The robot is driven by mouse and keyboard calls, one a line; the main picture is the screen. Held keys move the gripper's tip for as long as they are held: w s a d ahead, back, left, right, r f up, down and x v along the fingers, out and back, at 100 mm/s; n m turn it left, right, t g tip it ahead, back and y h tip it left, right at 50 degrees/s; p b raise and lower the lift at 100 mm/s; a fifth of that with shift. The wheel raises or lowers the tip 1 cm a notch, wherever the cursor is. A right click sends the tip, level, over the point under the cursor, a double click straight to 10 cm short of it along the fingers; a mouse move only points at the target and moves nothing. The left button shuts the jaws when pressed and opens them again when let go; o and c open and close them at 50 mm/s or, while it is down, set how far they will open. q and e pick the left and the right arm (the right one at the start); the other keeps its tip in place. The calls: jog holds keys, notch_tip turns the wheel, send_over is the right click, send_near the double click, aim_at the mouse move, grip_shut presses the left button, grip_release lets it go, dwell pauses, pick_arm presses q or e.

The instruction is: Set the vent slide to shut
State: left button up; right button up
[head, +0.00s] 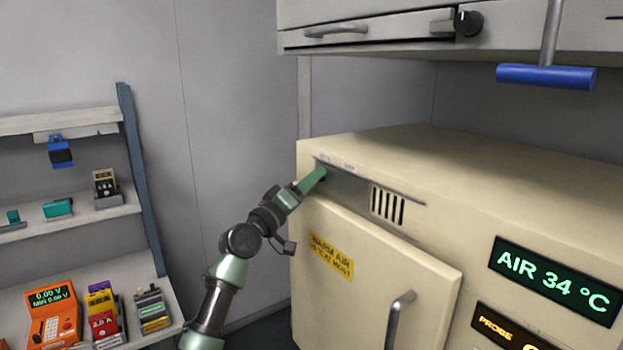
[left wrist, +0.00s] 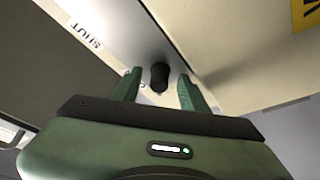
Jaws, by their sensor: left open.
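The vent slide shows in the head view as a grey plate (head: 347,187) in a slot on the cream cabinet's upper front, left of the dark-slotted vent grille (head: 388,205). Its black knob (left wrist: 160,75) shows in the left wrist view. A SHUT label (left wrist: 84,36) sits along the same edge, away from the knob; a second label near the knob is partly hidden by a finger. My left gripper (head: 314,180) is at the slot's left end and hides the knob in the head view. Its open green fingers (left wrist: 159,88) stand either side of the knob; contact is unclear.
Below the slot is the cabinet door (head: 365,275) with a yellow warm-air label and a grey handle (head: 399,318). A blue bar handle (head: 545,77) hangs at upper right under an overhead unit. Shelves (head: 135,265) with small devices stand at left.

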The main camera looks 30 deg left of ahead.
pick_arm(q)
grip_shut()
dwell(1.5)
